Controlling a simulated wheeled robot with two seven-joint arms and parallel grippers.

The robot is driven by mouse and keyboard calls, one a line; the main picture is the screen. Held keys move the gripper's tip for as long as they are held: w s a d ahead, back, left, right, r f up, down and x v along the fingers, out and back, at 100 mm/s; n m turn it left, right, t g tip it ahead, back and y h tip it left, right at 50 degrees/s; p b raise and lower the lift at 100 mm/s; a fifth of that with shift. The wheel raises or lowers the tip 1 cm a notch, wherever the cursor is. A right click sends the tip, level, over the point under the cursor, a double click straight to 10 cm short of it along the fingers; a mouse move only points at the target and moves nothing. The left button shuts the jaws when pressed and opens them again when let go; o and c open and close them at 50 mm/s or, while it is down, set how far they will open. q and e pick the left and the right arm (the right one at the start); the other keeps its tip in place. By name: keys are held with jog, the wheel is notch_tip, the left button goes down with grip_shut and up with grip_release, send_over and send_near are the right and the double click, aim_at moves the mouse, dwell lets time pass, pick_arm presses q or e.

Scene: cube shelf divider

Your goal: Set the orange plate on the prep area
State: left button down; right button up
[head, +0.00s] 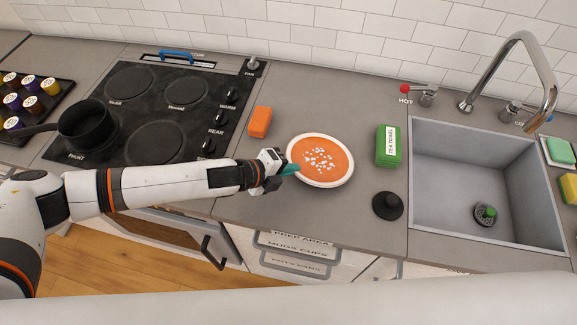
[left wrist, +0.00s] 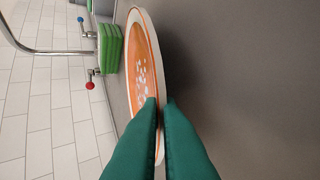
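The orange plate (head: 335,167) has a white rim and pale specks, and lies flat on or just over the grey counter between the stove and the sink. My left gripper (head: 293,170) reaches it from the left. In the left wrist view, the plate (left wrist: 135,55) shows edge-on, and its rim passes between the teal fingertips of the left gripper (left wrist: 160,101), which look closed on it. Any small gap under the plate is hard to judge. My right gripper is out of view.
An orange block (head: 260,121) is behind the arm, a green tea towel pack (head: 388,146) right of the plate, and a black round stopper (head: 387,205) front right. The sink (head: 470,180) is farther right. A black pot (head: 88,125) stands on the stove. Counter in front of the plate is clear.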

pick_arm(q)
jog(key=c, duration=0.5)
grip_release()
jog(key=shift+f, duration=0.1)
jog(key=shift+s, duration=0.1)
jog(key=shift+a, duration=0.15)
jog(key=shift+s+a+p, duration=0.2)
jog(key=shift+a+p, duration=0.15)
jog(key=shift+p, duration=0.05)
jog(key=shift+s+a+f, duration=0.15)
jog(key=shift+s+a, duration=0.05)
jog(key=shift+a, duration=0.1)
jog(key=shift+a, duration=0.1)
